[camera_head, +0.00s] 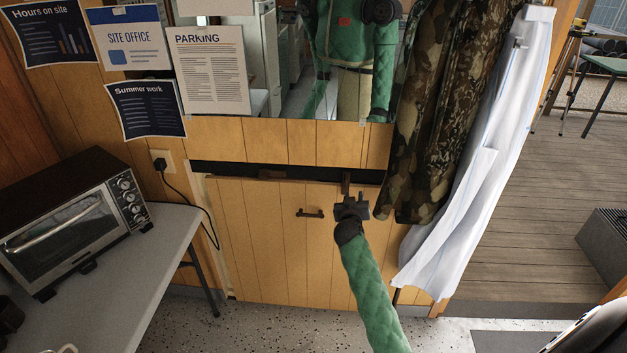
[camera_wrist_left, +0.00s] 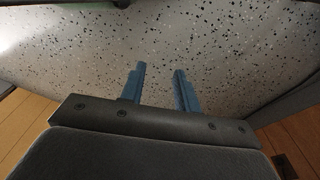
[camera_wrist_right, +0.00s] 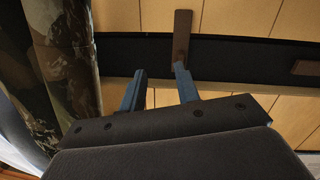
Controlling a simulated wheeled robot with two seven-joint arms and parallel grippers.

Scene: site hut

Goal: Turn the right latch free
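The right latch (camera_head: 346,183) is a short brown bar standing upright across the dark strip at the top of the wooden panel (camera_head: 265,240). In the right wrist view the latch (camera_wrist_right: 182,38) reaches from the strip onto the panel boards. My right gripper (camera_head: 352,205) is at the latch's lower part in the head view. Its fingers (camera_wrist_right: 158,74) are apart with nothing between them; one fingertip overlaps the latch's end in the picture, and I cannot tell if they touch. My left gripper (camera_wrist_left: 159,68) is open and empty above the speckled floor, outside the head view.
A second latch (camera_head: 270,174) lies level along the strip. A dark handle (camera_head: 310,213) is on the panel. A camouflage jacket (camera_head: 440,110) and white cloth (camera_head: 480,170) hang close to the right of my gripper. A table with a toaster oven (camera_head: 75,220) stands left.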

